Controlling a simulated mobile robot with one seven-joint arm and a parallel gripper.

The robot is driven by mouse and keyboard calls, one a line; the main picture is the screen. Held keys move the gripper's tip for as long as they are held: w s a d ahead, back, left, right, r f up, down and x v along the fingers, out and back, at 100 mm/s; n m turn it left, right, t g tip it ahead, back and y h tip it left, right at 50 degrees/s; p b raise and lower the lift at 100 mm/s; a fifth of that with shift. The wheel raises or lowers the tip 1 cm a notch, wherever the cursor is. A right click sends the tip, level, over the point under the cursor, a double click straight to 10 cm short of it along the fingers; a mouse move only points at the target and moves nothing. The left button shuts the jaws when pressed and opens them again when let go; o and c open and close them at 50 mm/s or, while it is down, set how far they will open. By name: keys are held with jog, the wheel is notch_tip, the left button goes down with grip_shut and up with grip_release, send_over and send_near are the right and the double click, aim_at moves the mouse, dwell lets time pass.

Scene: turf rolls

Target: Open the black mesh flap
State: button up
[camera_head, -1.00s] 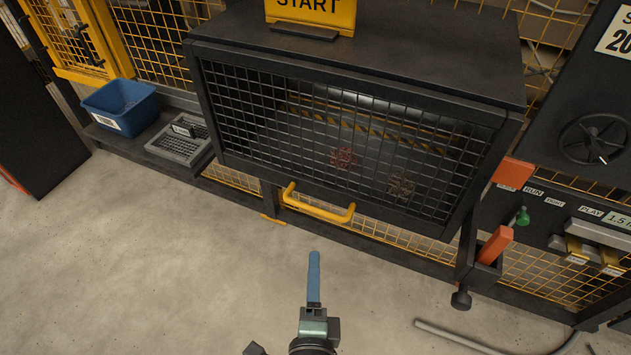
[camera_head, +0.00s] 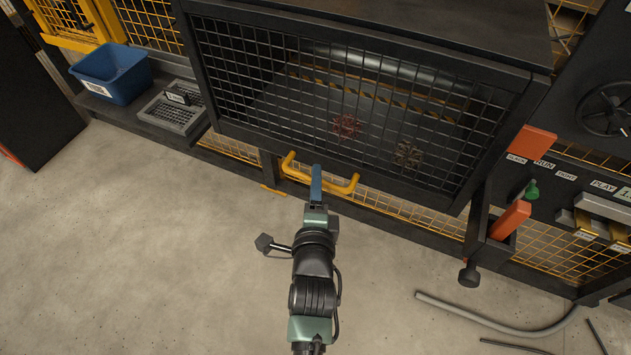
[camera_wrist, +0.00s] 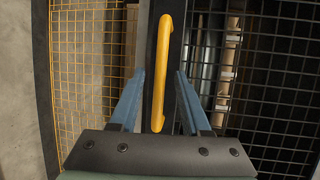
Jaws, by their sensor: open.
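The black mesh flap (camera_head: 255,85) is a black-framed grid panel on the front of a dark box, and it hangs closed. A yellow bar handle (camera_head: 343,188) runs along its lower edge. My gripper (camera_head: 316,172) is at the handle, with its blue fingers over the middle of the bar in the head view. In the wrist view the fingers of my gripper (camera_wrist: 160,85) are apart, with the yellow handle (camera_wrist: 162,75) running between them and not visibly gripped. The flap's mesh (camera_wrist: 275,90) shows at the right there.
A blue bin (camera_head: 118,80) and a grey tray (camera_head: 172,110) stand on a low shelf at the left. Orange parts (camera_head: 511,220) and a green knob (camera_head: 531,190) are to the right of the flap.

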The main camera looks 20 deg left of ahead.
jog(key=shift+x, duration=0.8)
grip_shut()
dwell(1.0)
